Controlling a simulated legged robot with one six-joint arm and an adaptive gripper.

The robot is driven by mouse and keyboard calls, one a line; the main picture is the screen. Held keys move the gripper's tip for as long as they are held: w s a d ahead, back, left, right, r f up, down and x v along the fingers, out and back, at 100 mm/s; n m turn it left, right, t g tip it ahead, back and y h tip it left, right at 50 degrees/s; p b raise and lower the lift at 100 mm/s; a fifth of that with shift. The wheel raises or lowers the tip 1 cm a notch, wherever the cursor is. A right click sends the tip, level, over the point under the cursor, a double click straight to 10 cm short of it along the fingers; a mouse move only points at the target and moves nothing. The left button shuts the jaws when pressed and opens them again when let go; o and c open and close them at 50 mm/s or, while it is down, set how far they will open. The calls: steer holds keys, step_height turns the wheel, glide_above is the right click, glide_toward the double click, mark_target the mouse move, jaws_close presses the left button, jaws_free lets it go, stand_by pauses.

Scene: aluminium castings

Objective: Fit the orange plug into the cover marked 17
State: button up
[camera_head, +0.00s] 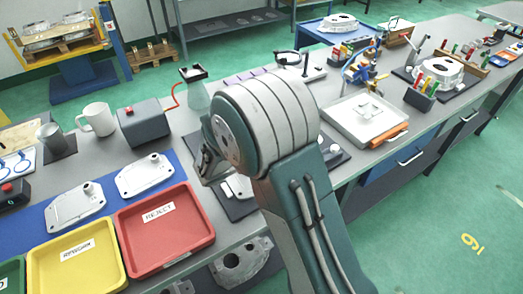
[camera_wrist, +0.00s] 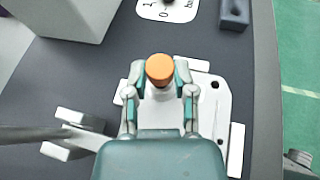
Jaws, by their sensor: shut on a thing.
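My gripper (camera_wrist: 160,82) is shut on the orange plug (camera_wrist: 160,68), whose round top shows between the two fingertips in the wrist view. A pale metal cover (camera_wrist: 208,98) with dark holes lies below it, between light blocks. The plug's lower end is hidden, so I cannot tell whether it touches or enters the cover. In the head view my arm hides most of the gripper and the plug; part of a pale cover (camera_head: 238,187) shows on a dark mat. I cannot read the number 17 on any cover.
A red REJECT tray (camera_head: 165,232) and a yellow REWORK tray (camera_head: 75,262) stand at the left front. Two more covers (camera_head: 76,207) (camera_head: 145,175) lie on a blue mat. A dark box (camera_head: 144,124) and a white mug (camera_head: 97,118) stand behind.

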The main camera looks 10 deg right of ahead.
steer(key=shift+f, duration=0.5)
steer(key=o, duration=0.8)
steer(key=shift+c, duration=0.2)
steer(key=shift+a, duration=0.1)
steer(key=v, duration=1.2)
steer(key=shift+f, duration=0.2)
